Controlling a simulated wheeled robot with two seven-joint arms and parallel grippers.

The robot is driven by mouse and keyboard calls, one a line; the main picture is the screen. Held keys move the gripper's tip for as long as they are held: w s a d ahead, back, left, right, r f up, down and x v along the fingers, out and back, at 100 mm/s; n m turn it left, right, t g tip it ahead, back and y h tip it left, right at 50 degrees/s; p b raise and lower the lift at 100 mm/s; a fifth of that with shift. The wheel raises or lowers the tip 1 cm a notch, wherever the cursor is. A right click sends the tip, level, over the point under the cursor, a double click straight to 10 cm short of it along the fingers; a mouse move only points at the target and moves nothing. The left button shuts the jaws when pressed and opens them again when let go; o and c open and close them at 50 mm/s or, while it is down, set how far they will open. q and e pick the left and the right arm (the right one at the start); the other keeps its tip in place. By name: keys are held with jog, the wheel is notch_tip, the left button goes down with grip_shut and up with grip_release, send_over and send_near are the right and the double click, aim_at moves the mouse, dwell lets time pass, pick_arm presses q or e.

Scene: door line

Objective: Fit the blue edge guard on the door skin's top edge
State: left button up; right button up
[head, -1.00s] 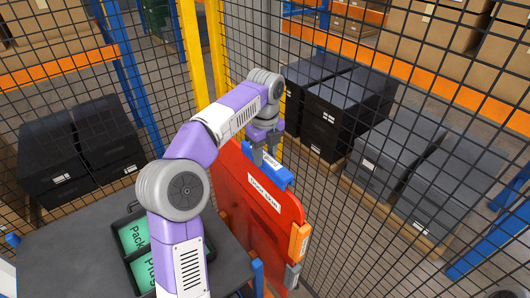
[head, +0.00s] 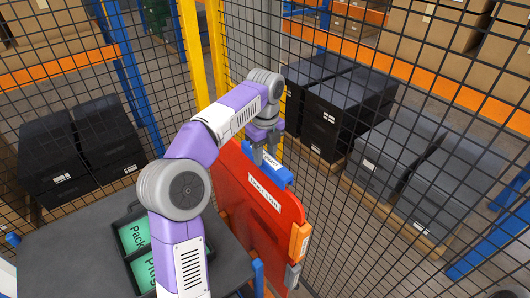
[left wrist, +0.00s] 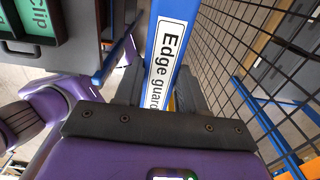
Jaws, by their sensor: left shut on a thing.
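The red door skin (head: 255,215) stands upright at the centre of the head view, with a white label near its top. The blue edge guard (head: 283,178) is at the door skin's top edge; I cannot tell whether it is fully seated on it. My left gripper (head: 264,160) is shut on the guard from above. In the left wrist view the guard (left wrist: 178,30), with its white "Edge guard" label, runs between the fingers of my left gripper (left wrist: 160,88). The fingers hide part of it. My right gripper is not in view.
An orange piece (head: 299,241) and a grey piece (head: 292,275) sit on the door skin's right edge. A dark table (head: 75,245) with a black tray of green-labelled compartments (head: 135,236) is at the left. Wire mesh fencing (head: 400,180) stands close behind and right of the door skin.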

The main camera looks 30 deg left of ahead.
pick_arm(q)
jog(key=shift+f, duration=0.35)
dwell(0.3)
jog(key=shift+f+b, duration=0.8)
jog(key=shift+f, duration=0.5)
dwell(0.8)
dwell(0.3)
jog(key=o, duration=1.2)
jog(key=shift+o, duration=0.2)
jog(key=shift+r, duration=0.1)
notch_tip(320, 180, up, 8)
jog(key=shift+f+p, duration=0.25)
jog(key=shift+p, duration=0.55)
